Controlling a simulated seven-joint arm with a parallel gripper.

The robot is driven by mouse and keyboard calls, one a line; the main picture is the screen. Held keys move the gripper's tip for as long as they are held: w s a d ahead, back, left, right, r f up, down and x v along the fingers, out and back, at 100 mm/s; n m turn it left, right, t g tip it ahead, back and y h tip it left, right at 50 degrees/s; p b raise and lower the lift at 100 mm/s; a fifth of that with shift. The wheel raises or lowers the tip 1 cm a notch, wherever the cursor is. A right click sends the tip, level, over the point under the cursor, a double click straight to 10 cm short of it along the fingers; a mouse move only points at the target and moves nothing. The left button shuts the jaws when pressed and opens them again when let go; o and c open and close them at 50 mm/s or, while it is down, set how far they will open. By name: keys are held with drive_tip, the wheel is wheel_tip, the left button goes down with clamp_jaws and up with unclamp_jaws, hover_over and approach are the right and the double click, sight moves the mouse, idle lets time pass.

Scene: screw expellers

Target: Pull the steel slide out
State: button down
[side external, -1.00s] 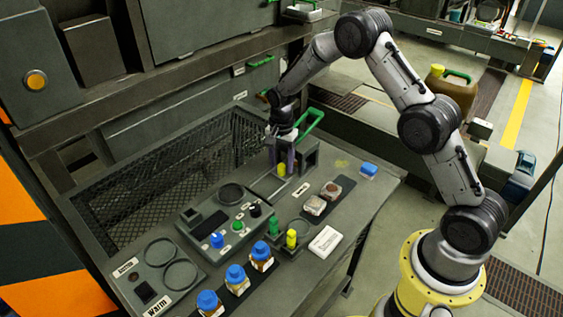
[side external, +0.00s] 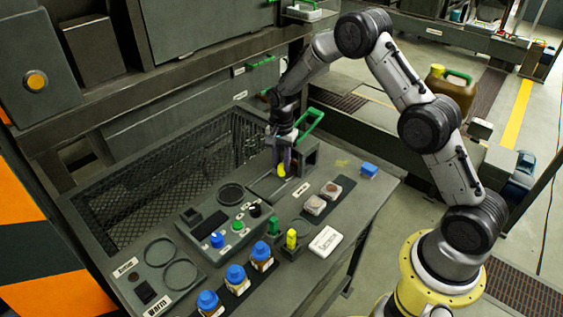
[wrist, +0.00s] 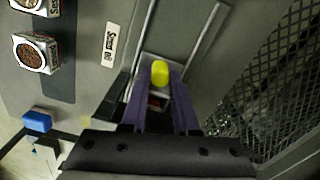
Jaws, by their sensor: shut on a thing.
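My gripper (side external: 282,168) points down at the back of the bench, in front of a dark grey housing (side external: 308,158). Its purple fingers are shut on the yellow knob (wrist: 160,72), which also shows at the fingertips in the side view (side external: 281,172). The knob appears to belong to the steel slide. A thin pale metal rail (wrist: 208,32) runs away from the fingers in the wrist view. The slide's body is mostly hidden by the fingers and the housing, so I cannot tell how far out it is.
A green handle (side external: 312,121) rises behind the housing. A mesh screen (side external: 165,180) stands left. A panel with blue, green and black knobs (side external: 237,226), blue-capped jars (side external: 235,275), a white label block (side external: 325,241), sample boxes (side external: 315,205) and a blue block (side external: 369,170) occupy the bench.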

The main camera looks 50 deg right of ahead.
idle(0.8)
drive_tip(key=a, duration=0.9)
drive_tip(key=shift+a, duration=0.1)
drive_tip(key=c, duration=0.7)
unclamp_jaws()
drive_tip(key=shift+o, duration=0.2)
wheel_tip(320, 180, up, 14)
